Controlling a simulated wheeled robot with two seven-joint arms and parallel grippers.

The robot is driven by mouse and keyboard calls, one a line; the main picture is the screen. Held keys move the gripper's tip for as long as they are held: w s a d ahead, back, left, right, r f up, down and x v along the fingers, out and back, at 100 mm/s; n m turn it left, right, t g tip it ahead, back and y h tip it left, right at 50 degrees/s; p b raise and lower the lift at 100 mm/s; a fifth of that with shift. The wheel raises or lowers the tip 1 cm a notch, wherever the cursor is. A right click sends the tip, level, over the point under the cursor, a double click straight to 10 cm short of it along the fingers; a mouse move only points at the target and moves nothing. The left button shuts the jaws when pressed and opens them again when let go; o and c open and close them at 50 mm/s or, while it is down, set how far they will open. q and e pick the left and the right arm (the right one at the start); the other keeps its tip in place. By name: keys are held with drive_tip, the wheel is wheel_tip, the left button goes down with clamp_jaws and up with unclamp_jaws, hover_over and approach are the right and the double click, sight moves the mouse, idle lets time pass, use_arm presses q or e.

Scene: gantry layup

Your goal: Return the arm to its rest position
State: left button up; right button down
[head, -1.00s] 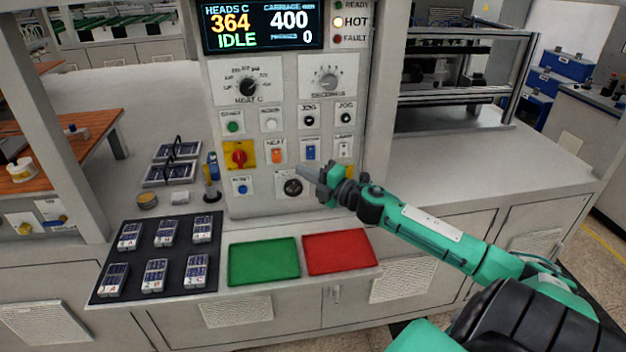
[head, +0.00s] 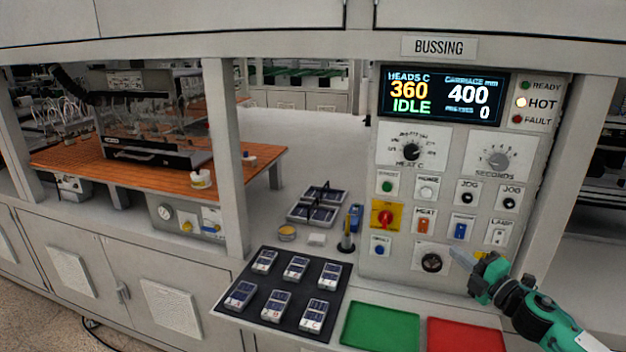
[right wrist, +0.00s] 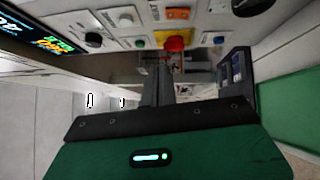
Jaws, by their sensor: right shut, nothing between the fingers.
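My right gripper (head: 466,262) is in front of the lower right of the control panel (head: 380,255), beside the black round knob (head: 431,263). It is shut and empty, and I cannot tell from the head view whether it touches the panel. In the right wrist view its fingers (right wrist: 160,85) are together, pointing toward the panel, with the red knob (right wrist: 175,43) beyond. The green and black arm comes in from the lower right. My left gripper is in neither view.
The panel's display (head: 440,95) reads 360 and IDLE, and the HOT lamp is lit. A green tray (head: 380,328) and a red tray (head: 465,338) lie below. A black mat (head: 250,285) with several modules is to their left. An orange-topped bench (head: 80,155) stands further left.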

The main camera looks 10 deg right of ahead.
drive_tip(key=s+a+f+m+g+h, duration=0.35)
drive_tip(key=s+f+m, duration=0.3)
drive_tip(key=f, duration=0.25)
drive_tip(key=s+a+f+m+g+h, duration=0.2)
drive_tip(key=s+a+f+m+h, duration=0.35)
drive_tip(key=f+m, duration=0.3)
drive_tip(key=s+a+f+m+g+y, duration=0.25)
drive_tip(key=s+a+g, duration=0.25)
drive_tip(key=s+a, duration=0.4)
drive_tip(key=s+a+f+m+g+y, duration=0.2)
drive_tip(key=s+a+f+g, duration=0.4)
drive_tip(key=s, duration=0.5)
wheel_tip(320, 180, down, 28)
drive_tip(key=a, duration=0.1)
drive_tip(key=s+d+f, duration=0.1)
drive_tip(key=s+f, duration=0.8)
drive_tip(key=f, duration=0.1)
drive_tip(key=s+d+f, duration=0.2)
drive_tip(key=s+f, duration=0.8)
drive_tip(key=shift+d+f+g, duration=0.3)
drive_tip(key=shift+f+g, duration=0.1)
drive_tip(key=shift+g, duration=0.05)
